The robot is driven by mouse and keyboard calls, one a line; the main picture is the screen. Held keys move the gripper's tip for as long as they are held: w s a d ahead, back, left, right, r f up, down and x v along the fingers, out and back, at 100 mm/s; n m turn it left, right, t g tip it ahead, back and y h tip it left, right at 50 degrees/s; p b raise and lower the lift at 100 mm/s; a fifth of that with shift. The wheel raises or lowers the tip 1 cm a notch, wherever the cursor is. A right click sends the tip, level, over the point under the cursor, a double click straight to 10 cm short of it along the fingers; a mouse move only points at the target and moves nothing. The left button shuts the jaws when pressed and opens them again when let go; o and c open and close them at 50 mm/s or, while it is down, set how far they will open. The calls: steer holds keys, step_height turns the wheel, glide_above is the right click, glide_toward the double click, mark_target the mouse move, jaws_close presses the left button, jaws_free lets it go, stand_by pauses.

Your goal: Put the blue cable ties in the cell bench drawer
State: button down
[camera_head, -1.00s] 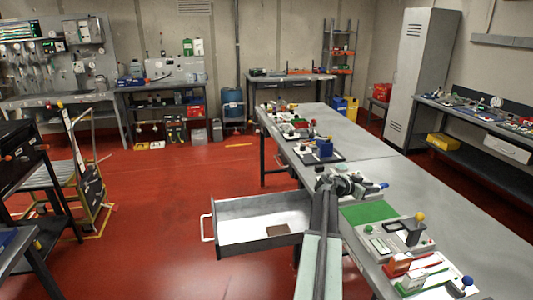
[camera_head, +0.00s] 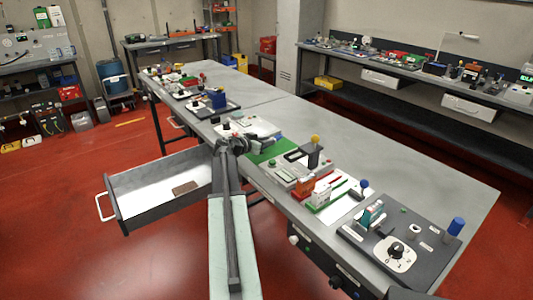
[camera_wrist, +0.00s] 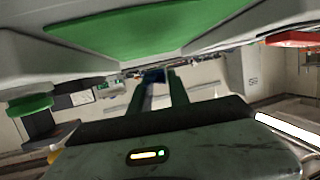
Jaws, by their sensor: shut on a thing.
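My gripper (camera_head: 240,142) is at the far end of my outstretched arm, over the near edge of the long grey bench and beside the open drawer. In the wrist view its two dark fingers (camera_wrist: 158,92) are shut on a small dark-blue thing (camera_wrist: 154,76), which appears to be the blue cable ties; its shape is hard to make out. The bench drawer (camera_head: 118,203) is pulled out to the left of my arm. It has a white floor, grey walls and a pale handle (camera_head: 104,206). A flat brown piece (camera_head: 185,188) lies in it.
The bench top (camera_head: 400,180) carries a green mat (camera_head: 262,154), a device with a yellow knob (camera_head: 315,140), a red and white block, and a dark panel (camera_head: 420,245) with a dial. Red floor (camera_head: 60,240) lies clear left of the drawer.

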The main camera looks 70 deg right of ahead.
step_height(320, 180, down, 3)
steer(key=shift+f+b, duration=0.2)
steer(key=shift+b, duration=0.8)
steer(key=shift+r, duration=0.25)
steer(key=shift+f, duration=0.25)
steer(key=c, duration=1.2)
jaws_free()
steer(key=shift+c, duration=0.2)
